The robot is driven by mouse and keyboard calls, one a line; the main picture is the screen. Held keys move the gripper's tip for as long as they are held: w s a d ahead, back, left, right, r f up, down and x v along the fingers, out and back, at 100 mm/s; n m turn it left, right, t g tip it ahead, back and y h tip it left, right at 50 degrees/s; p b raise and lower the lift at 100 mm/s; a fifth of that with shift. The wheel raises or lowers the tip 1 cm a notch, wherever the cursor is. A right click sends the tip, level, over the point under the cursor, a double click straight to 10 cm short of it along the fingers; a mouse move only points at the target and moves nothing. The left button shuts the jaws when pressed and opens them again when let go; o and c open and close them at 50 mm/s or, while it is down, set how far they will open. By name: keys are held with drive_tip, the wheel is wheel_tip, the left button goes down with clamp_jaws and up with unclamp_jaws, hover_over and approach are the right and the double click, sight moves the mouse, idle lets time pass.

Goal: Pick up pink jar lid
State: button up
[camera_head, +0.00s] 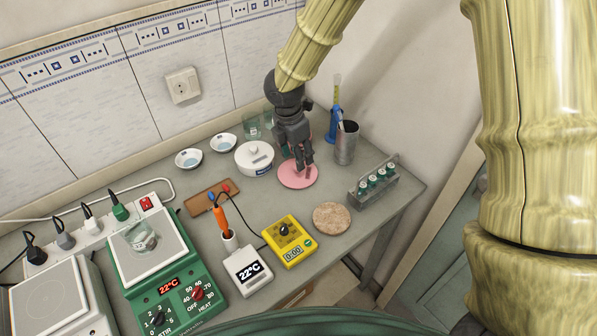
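A pink round disc, which looks like the pink jar lid (291,181), lies on the grey bench towards the back right. My gripper (304,172) points down over it, with its dark fingertips at or just above its middle. The fingers hide the middle of the disc. The fingers are small and close together in this view, so I cannot tell whether they are open or shut on anything, or whether they touch the disc.
A grey metal cup (346,146) and a blue-based cylinder (334,125) stand behind right.

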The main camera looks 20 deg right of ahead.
drive_tip(key=shift+w+f, duration=1)
drive_tip(key=shift+f, duration=0.15)
drive_tip(key=shift+d+f+p, duration=0.1)
drive_tip(key=shift+f+p, duration=0.25)
drive_tip(key=shift+p, duration=0.1)
drive_tip(key=shift+s+f, duration=0.45)
drive_tip(key=shift+f, duration=0.05)
drive_tip(key=shift+w+d+f+p, duration=0.1)
drive_tip(key=shift+w+f+p, duration=0.15)
drive_tip(key=shift+f, duration=0.35)
drive_tip(key=shift+w+d+f+p, duration=0.1)
drive_tip(key=shift+w+f, duration=0.15)
drive_tip(key=shift+f, duration=0.3)
drive_tip(key=shift+s+r, duration=0.2)
drive_tip(key=shift+s, duration=0.1)
drive_tip(key=shift+c, duration=0.3)
drive_tip(key=shift+w+f, duration=0.1)
drive_tip(key=shift+w, duration=0.05)
drive_tip(key=c, duration=0.7)
clamp_jaws()
